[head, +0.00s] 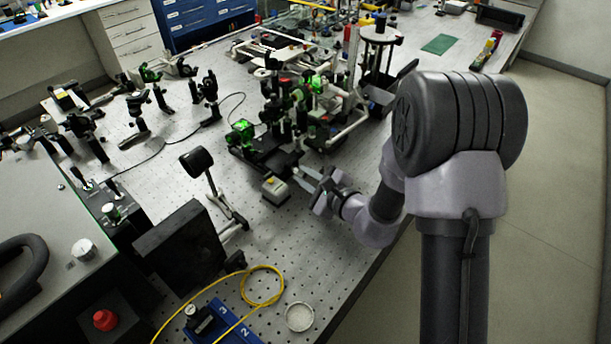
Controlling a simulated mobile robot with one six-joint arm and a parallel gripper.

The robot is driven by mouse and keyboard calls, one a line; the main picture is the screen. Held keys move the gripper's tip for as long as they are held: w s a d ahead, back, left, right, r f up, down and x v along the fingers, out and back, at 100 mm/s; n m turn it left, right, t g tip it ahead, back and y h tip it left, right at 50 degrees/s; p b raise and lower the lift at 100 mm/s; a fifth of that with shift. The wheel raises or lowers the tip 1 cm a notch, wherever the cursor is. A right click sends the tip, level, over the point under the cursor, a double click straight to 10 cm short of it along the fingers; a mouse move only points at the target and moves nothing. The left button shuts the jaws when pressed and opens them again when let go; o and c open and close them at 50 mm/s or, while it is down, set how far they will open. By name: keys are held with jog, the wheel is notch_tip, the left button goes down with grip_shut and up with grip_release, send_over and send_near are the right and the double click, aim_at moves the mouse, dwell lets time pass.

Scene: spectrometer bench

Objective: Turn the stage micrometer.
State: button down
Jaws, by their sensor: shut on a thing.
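A dark translation stage (262,152) with optics mounted on it stands near the middle of the optical table in the head view. The stage micrometer sits at the stage's right front end; it is small here and mostly hidden by my fingers. My gripper (300,172) reaches in from the right and is shut on the micrometer. The turn of the knob and its scale are too small to read.
A post-mounted black disc (197,161) and a black panel (180,248) stand to the left. A yellow fibre (262,285) lies at the front. Dense optics stand behind the stage.

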jog(key=m+p, duration=0.1)
jog(key=p, duration=0.1)
jog(key=m+g+p, duration=0.1)
jog(key=shift+d+r+y+p, duration=0.1)
jog(key=shift+r+y+p, duration=0.2)
jog(key=shift+p, duration=0.05)
jog(key=m+g+p, duration=0.1)
jog(key=m+p, duration=0.1)
jog(key=p, duration=0.1)
jog(key=shift+w+g+y+p, duration=0.15)
jog(key=shift+g+y+p, duration=0.15)
jog(key=shift+y, duration=0.1)
jog(key=m+g+p, duration=0.1)
jog(key=m+y+p, duration=0.1)
jog(key=m, duration=0.1)
jog(key=shift+w+d+f+g+p, duration=0.15)
jog(key=shift+g+p, duration=0.25)
jog(key=shift+f+m+g+y+p, duration=0.15)
jog(key=shift+m+g+y+p, duration=0.5)
jog(key=shift+m, duration=0.65)
jog(key=c, duration=1.3)
grip_release()
jog(key=shift+c, duration=0.2)
